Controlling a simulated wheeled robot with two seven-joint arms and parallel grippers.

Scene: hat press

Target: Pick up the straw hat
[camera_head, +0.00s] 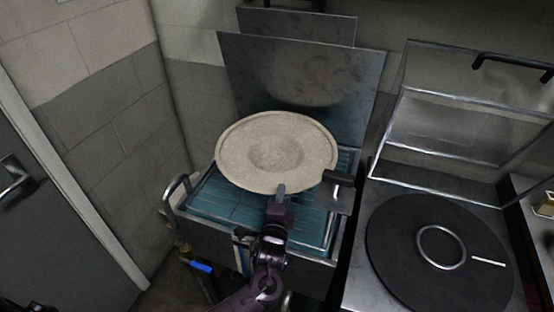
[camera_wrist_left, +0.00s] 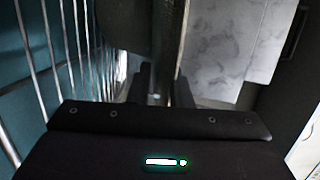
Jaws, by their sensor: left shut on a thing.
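The pale, speckled straw hat (camera_head: 277,152) is over the blue-filled basin (camera_head: 212,200), its round brim and sunken crown facing my head camera. My left gripper (camera_head: 281,190) reaches up from below and is shut on the near edge of the brim. In the left wrist view the fingers (camera_wrist_left: 156,92) close on a thin edge seen nearly side-on. Whether the hat touches the rack below it is hidden. My right gripper is not in view.
A metal back panel (camera_head: 310,85) stands behind the hat. A black handle (camera_head: 340,179) is just right of the brim. To the right are a black round plate (camera_head: 405,255) and a raised clear-sided cover (camera_head: 440,120). A grey door (camera_head: 50,220) is at left.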

